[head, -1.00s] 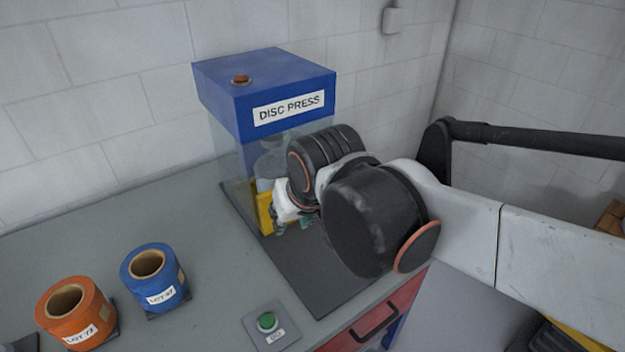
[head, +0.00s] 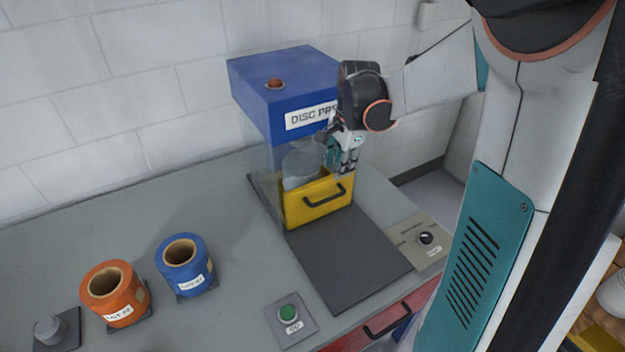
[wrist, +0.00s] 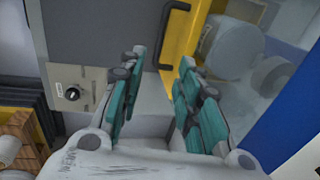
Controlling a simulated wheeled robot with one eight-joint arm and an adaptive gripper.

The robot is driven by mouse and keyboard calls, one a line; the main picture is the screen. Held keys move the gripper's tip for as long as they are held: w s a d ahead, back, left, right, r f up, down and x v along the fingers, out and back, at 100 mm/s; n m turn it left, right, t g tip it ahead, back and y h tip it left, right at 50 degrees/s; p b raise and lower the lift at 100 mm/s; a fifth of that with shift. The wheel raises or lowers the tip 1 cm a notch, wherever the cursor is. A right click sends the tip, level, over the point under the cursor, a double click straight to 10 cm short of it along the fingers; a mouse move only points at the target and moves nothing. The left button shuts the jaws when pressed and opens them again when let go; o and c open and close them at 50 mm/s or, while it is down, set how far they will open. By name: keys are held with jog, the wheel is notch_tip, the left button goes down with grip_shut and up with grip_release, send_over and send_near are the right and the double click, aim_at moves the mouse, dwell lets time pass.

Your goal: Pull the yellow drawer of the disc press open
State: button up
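The disc press (head: 285,95) is a blue-topped box with clear sides on the bench. Its yellow drawer (head: 305,209) sits at the base, with a dark bar handle (head: 325,195) on its front. In the wrist view the handle (wrist: 176,30) is at the top centre, beyond the fingers. My gripper (head: 343,163) is just above the drawer's right side, in front of the press. In the wrist view my gripper (wrist: 158,85) has its teal-padded fingers spread apart with nothing between them. It appears clear of the handle.
A dark mat (head: 350,260) lies clear before the drawer. A plate with a black knob (head: 425,238) is right of it, and a green button (head: 289,313) is in front. Blue (head: 187,265) and orange (head: 115,293) rolls stand to the left. The wall is close behind.

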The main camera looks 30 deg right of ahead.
aim_at(330, 197)
jog(key=f+b, duration=0.1)
jog(key=f, duration=0.3)
jog(key=w+f+b, duration=0.1)
jog(key=f, duration=0.3)
jog(key=w+f+b, duration=0.1)
jog(key=f+b, duration=0.1)
jog(key=f, duration=0.3)
jog(key=shift+w, duration=0.25)
grip_shut()
